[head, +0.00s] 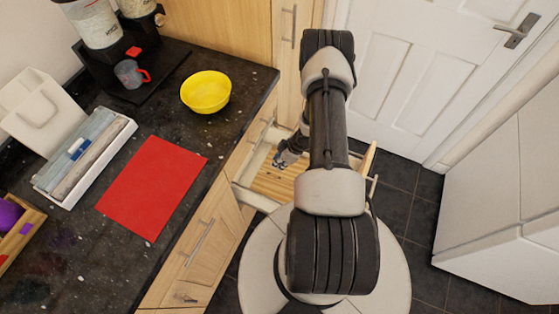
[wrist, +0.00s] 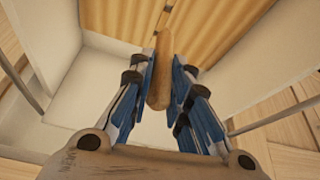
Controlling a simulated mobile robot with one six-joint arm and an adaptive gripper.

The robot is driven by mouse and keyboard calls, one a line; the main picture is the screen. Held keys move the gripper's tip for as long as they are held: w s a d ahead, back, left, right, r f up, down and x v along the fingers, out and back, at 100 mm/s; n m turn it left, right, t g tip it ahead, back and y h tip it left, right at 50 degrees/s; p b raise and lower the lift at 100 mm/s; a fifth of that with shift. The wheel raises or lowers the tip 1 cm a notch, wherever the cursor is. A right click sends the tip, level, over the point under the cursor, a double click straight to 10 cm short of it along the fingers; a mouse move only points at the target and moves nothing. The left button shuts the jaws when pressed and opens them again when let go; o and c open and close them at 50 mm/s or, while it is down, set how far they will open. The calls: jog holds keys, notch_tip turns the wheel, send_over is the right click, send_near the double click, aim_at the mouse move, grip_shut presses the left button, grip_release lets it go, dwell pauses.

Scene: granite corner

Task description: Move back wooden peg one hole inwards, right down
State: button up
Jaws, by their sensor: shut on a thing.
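A drawer (head: 243,195) stands open below the counter, with a light wooden board (head: 272,188) on its floor. The board (wrist: 215,25) also shows at the top of the wrist view, with a dark seam or gap in it. My gripper (wrist: 160,72) is down in the drawer, shut on an upright-looking wooden peg (wrist: 158,88) between its blue fingers. The peg's far end meets the board's area; I cannot tell whether it sits in a hole. In the head view my gripper (head: 284,160) is small and the peg is not discernible there.
White drawer walls (wrist: 60,45) rise close on both sides of my gripper. The dark counter (head: 215,130) holds a yellow bowl (head: 206,91), a red mat (head: 152,188) and a white tray (head: 85,155). A white door (head: 420,70) stands behind.

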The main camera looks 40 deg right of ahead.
jog(key=shift+f+b, duration=1.85)
jog(key=shift+f, duration=0.7)
jog(key=shift+f+b, duration=1.1)
jog(key=shift+f, duration=0.25)
jog(key=o, duration=0.9)
jog(key=v, duration=1.2)
jog(key=shift+d, duration=0.1)
jog(key=shift+w+r, duration=0.1)
